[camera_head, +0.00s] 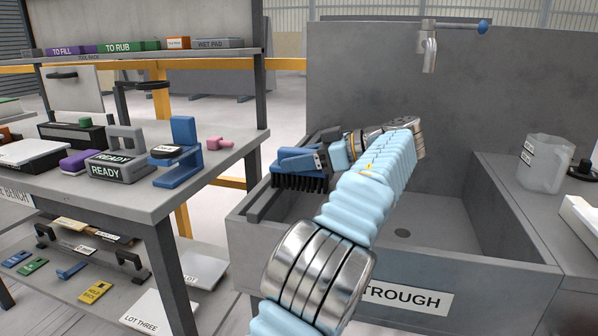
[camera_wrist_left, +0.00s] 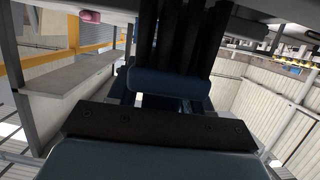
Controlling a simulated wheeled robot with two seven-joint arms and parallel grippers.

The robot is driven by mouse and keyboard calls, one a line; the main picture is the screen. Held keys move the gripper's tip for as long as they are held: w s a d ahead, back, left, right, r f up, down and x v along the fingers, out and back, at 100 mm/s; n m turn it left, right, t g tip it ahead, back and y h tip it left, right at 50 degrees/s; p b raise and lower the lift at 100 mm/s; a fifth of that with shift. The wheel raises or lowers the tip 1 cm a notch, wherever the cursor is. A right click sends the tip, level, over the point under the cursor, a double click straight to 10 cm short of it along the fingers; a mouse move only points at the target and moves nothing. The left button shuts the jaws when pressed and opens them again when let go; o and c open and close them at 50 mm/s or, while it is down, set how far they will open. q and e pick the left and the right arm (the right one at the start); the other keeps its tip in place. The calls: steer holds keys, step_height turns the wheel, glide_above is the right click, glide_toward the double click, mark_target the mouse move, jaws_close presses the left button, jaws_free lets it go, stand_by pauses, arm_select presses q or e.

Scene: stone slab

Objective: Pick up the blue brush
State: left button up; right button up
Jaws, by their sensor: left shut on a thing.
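The blue brush (camera_head: 292,157) has a blue back and dark bristles pointing down. In the head view it is over the left part of the grey trough, near its left rim. My left gripper (camera_head: 318,160) is shut on the brush, and my arm covers part of it. In the left wrist view the gripper (camera_wrist_left: 165,100) shows large and dark, with dark bristles (camera_wrist_left: 178,40) above it. I cannot tell whether the brush touches the rim. My right gripper is not in view.
The trough (camera_head: 450,215) has an open basin with a drain and a tap (camera_head: 429,50) behind. A bench (camera_head: 215,160) at left carries a blue stand (camera_head: 184,155), a READY block (camera_head: 115,168) and other items. A translucent jug (camera_head: 545,162) stands on the right ledge.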

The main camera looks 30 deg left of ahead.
mark_target(283, 147)
arm_select(q)
steer(key=shift+c, duration=1.4)
steer(key=shift+r, duration=0.25)
step_height(283, 147, up, 3)
steer(key=shift+f+p, duration=0.15)
steer(key=shift+p, duration=0.35)
steer(key=s+d+r, duration=0.2)
steer(key=s+r, duration=0.1)
steer(key=s, duration=0.1)
steer(key=s+d+r+b, duration=0.1)
steer(key=s+d+r, duration=0.2)
steer(key=s, duration=0.1)
steer(key=s+d+r, duration=0.2)
steer(key=s+r, duration=0.1)
steer(key=s, duration=0.1)
steer(key=shift+d+r+b, duration=0.25)
steer(key=shift+r+b, duration=0.05)
steer(key=shift+r, duration=0.1)
